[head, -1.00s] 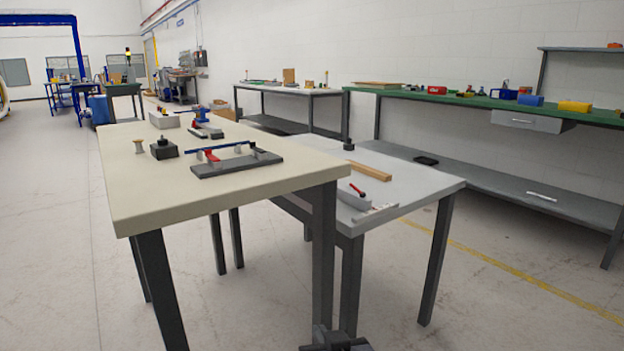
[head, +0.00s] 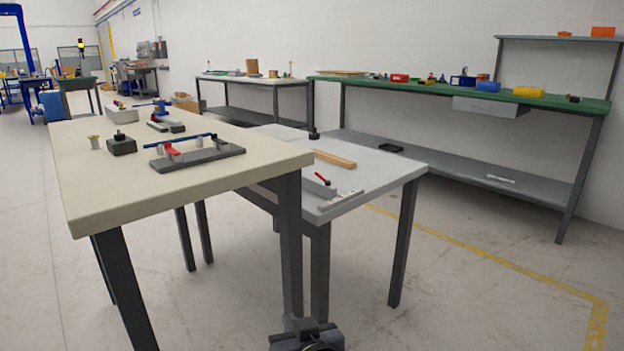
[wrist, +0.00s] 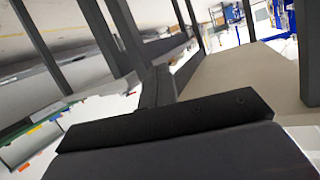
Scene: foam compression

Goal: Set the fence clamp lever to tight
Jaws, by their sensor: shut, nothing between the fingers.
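In the head view, a small red lever (head: 322,179) sits at the near end of a grey fence block (head: 312,186) on the white-grey table (head: 385,180). A pale ruler-like strip (head: 342,199) lies beside the block. The lever is small here, and I cannot read its setting. My gripper (wrist: 157,85) is dark, shut and empty in the wrist view. Part of my arm shows at the bottom edge of the head view, below and in front of the tables, well apart from the lever. I cannot make out the lever clearly in the wrist view.
A cream table (head: 110,190) stands left of the white-grey one, holding a grey fixture with a red-and-blue lever (head: 190,152) and other parts. A wooden strip (head: 334,159) lies behind the fence. A green bench (head: 420,88) lines the wall. Floor at front right is clear.

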